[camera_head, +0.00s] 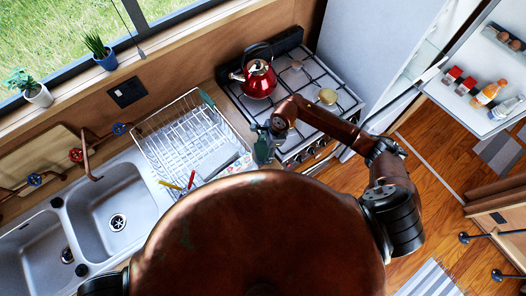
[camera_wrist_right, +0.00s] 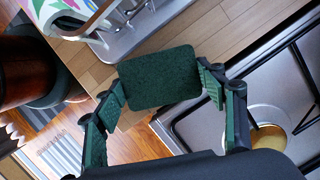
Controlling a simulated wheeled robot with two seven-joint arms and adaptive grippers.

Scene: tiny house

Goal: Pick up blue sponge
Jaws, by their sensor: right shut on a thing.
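In the right wrist view, a flat rectangular sponge (camera_wrist_right: 160,78) with a rough dark green face sits between the two fingers of my right gripper (camera_wrist_right: 162,84). The fingers press on its two short sides. No blue side of it shows. In the head view my right gripper (camera_head: 264,147) is over the counter edge, between the dish rack and the stove. The sponge is hard to tell apart from the gripper there. My left gripper is out of the head view.
A white dish rack (camera_head: 188,133) stands left of the gripper, beside the double sink (camera_head: 108,205). The stove (camera_head: 315,90) with a red kettle (camera_head: 258,79) is at the back right. An open fridge door (camera_head: 490,75) with bottles is at the far right. Wooden floor (camera_head: 450,180) is clear.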

